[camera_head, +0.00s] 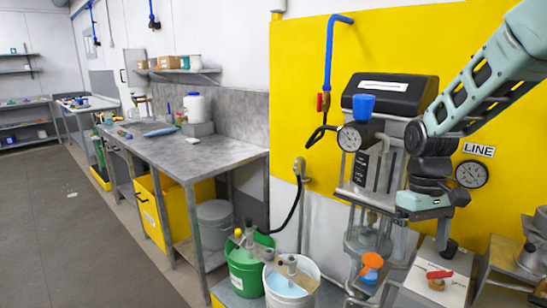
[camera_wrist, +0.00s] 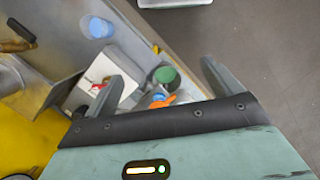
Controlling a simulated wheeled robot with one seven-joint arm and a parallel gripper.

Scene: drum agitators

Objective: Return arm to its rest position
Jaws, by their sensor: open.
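My gripper (camera_head: 428,205) hangs from my arm at the right of the head view, pointing down in front of the yellow wall panel. In the wrist view both fingers of my gripper (camera_wrist: 163,82) are spread wide apart. Nothing is held between them. Below them, well beyond the fingertips, the wrist view shows a green bucket (camera_wrist: 165,75), an orange knob (camera_wrist: 160,102) and a red handle (camera_wrist: 102,84) on a white box. In the head view the red handle (camera_head: 439,274) and the orange knob (camera_head: 372,260) are below and beside my gripper.
A green bucket (camera_head: 247,270) and a white bucket (camera_head: 291,286) with blue liquid stand below.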

